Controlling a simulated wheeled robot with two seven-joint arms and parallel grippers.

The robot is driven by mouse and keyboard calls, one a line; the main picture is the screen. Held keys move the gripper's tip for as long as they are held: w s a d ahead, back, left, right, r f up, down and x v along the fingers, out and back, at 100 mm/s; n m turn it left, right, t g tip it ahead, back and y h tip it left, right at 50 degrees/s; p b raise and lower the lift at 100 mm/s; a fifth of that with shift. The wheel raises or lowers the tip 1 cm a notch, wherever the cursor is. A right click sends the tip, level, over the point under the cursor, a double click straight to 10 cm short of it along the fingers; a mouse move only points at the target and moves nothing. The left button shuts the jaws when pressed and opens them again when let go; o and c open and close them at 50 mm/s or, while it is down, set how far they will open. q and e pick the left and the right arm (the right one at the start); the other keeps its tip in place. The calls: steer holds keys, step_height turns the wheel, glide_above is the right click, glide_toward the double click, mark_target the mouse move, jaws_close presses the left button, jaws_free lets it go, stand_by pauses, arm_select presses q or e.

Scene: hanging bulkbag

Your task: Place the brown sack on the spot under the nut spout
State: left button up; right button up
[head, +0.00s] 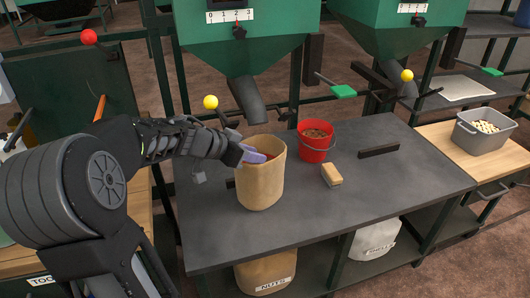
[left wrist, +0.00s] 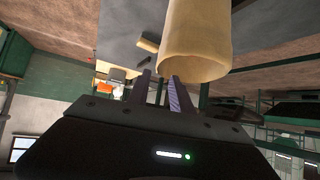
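The brown sack (head: 261,185) stands upright and open-topped on the dark table (head: 410,185). It also shows in the left wrist view (left wrist: 196,40). The left green hopper's spout (head: 248,101) ends above and behind the sack; I cannot tell whether it lines up with the mouth. My left gripper (head: 252,154) is at the sack's left rim. In the left wrist view its fingers (left wrist: 162,88) are apart, one overlapping the mouth and one outside the wall. Any contact is unclear. My right gripper is not in view. The spot on the table cannot be made out.
A red bucket (head: 316,142) with brown contents and a tan block (head: 332,175) stand right of the sack. A dark bar (head: 379,151) lies farther right. Below are a NUTS sack (head: 265,274) and a white sack (head: 374,240). The table's front right is clear.

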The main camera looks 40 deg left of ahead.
arm_select(q)
steer(key=v, duration=0.3)
steer(key=shift+s, duration=0.1)
stand_by(0.7)
steer(key=w+d+f+n+h, duration=0.1)
steer(key=w+d+f+h, duration=0.1)
steer(key=w+d+f, duration=0.6)
steer(key=s+d+f+n+g+h, duration=0.1)
steer(key=s+d+f+n, duration=0.2)
steer(key=d+f, duration=1.25)
steer(key=s+d+f+g, duration=0.3)
steer(key=s+d+f, duration=0.1)
steer(key=s, duration=0.4)
steer(key=s+d+f+g, duration=0.3)
steer(key=s+d+f, duration=0.2)
steer(key=s+f, duration=0.2)
steer(key=s+d+f+g+y, duration=0.1)
steer(key=s+d+f+g, duration=0.1)
steer(key=s+d+f, duration=0.3)
steer(key=s+f, duration=0.1)
steer(key=s, duration=0.3)
steer(key=shift+s+g, duration=0.2)
steer(key=shift+g, duration=0.2)
